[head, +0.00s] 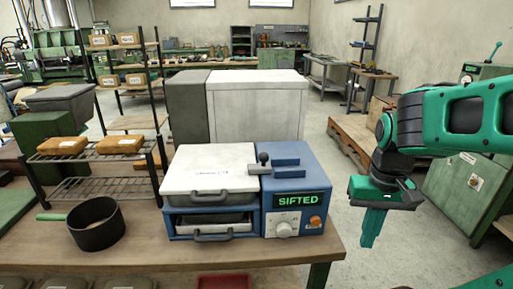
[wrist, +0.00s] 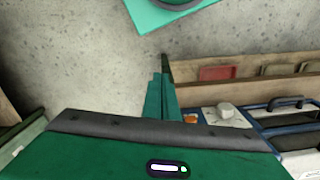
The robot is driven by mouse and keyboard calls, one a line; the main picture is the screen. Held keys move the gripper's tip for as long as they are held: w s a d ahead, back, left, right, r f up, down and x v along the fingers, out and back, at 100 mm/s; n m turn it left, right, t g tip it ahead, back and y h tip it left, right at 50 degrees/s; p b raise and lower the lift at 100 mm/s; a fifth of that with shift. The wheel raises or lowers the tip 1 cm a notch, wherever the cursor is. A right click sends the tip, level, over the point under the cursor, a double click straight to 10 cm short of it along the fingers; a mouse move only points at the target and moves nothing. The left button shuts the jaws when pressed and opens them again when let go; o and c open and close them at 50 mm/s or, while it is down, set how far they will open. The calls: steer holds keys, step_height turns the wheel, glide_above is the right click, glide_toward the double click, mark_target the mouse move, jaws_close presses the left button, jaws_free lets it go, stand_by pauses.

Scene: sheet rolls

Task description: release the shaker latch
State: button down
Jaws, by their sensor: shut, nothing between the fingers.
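The shaker (head: 243,190) is a blue and white machine standing on the table, with a lit display reading "SIFTED". Its latch (head: 264,161), a dark knob by a blue bracket, sits at the top between the white lid (head: 208,168) and the blue control side. A dark handle is on the lid's front, and a drawer with a handle is below. My gripper (head: 369,243) is shut and empty, pointing down to the right of the shaker, beyond the table's right end and apart from everything. In the wrist view its closed fingers (wrist: 161,98) show, with the shaker's white knob (wrist: 225,112) at right.
A dark pan (head: 97,224) stands on the table (head: 170,259) at left. A wire rack (head: 95,172) holds two brown packs behind it. A large pale box (head: 257,108) stands behind the shaker. Open floor lies around my gripper; a green cabinet (head: 470,190) is at far right.

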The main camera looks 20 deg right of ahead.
steer(key=w+a+r+h, duration=0.1)
steer(key=w+r, duration=0.3)
steer(key=w, duration=0.2)
steer(key=w+r+n+h, duration=0.1)
steer(key=w+r, duration=0.2)
steer(key=w, duration=0.3)
steer(key=w+a+r+n+t+h, duration=0.1)
steer(key=w+r+h, duration=0.1)
steer(key=w+r, duration=0.2)
steer(key=shift+w+a+r, duration=0.15)
steer(key=shift+w+r, duration=0.05)
steer(key=shift+w, duration=0.6)
steer(key=shift+w+a+r, duration=0.15)
steer(key=shift+w, duration=0.65)
steer(key=w+a+r+t, duration=0.1)
steer(key=w+a+r, duration=0.1)
steer(key=a, duration=0.5)
steer(key=w+a+r+n+t+h, duration=0.1)
steer(key=w+a+r, duration=0.2)
steer(key=a, duration=0.5)
steer(key=w+a+r+n+t+h, duration=0.1)
steer(key=w+a+r, duration=0.1)
steer(key=a, duration=0.6)
steer(key=shift+w+r, duration=0.15)
steer(key=shift+r, duration=0.2)
